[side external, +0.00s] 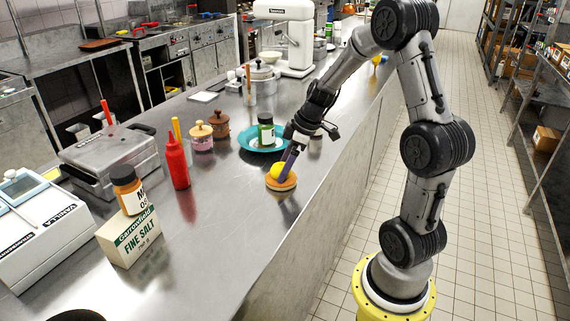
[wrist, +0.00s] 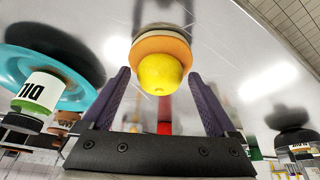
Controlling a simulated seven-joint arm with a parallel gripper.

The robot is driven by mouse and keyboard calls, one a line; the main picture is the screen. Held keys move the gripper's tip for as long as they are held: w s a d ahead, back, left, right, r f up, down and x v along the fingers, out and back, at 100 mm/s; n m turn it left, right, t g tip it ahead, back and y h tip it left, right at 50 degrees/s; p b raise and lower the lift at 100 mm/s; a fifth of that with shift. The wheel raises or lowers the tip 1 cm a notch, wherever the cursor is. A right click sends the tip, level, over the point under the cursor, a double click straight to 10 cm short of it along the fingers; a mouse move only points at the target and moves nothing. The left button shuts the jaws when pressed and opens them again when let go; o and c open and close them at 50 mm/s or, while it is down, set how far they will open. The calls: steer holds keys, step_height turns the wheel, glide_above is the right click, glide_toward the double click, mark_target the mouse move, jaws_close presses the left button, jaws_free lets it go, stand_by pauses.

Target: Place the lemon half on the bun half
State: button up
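The yellow lemon half (side external: 279,171) rests on top of the round orange-brown bun half (side external: 281,184) on the steel counter. In the wrist view the lemon half (wrist: 160,76) sits in front of the bun half (wrist: 176,44), centred over it. My gripper (side external: 287,166) reaches down at a tilt to the lemon half. In the wrist view its two purple fingers (wrist: 158,74) stand wide on either side of the lemon half, with a visible gap on each side. The gripper is open. The far finger is mostly hidden in the side view.
A red squeeze bottle (side external: 177,162), small lidded pots (side external: 201,137) and a salt box (side external: 130,238) stand farther left. The counter in front of the bun is clear.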

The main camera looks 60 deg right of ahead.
steer(key=shift+o, duration=0.2)
steer(key=v, duration=1.2)
steer(key=s+a+r+m+h, duration=0.1)
steer(key=s+a+r, duration=0.15)
steer(key=a, duration=0.45)
steer(key=s+a+r+m, duration=0.1)
steer(key=s+a, duration=0.2)
steer(key=a, duration=0.3)
steer(key=s+a+f+m+t, duration=0.1)
steer(key=s+a+m, duration=0.1)
steer(key=s+a, duration=0.4)
steer(key=s, duration=0.2)
steer(key=shift+s+a+f+m+t+h, duration=0.25)
steer(key=shift+f+m+t+h, duration=0.05)
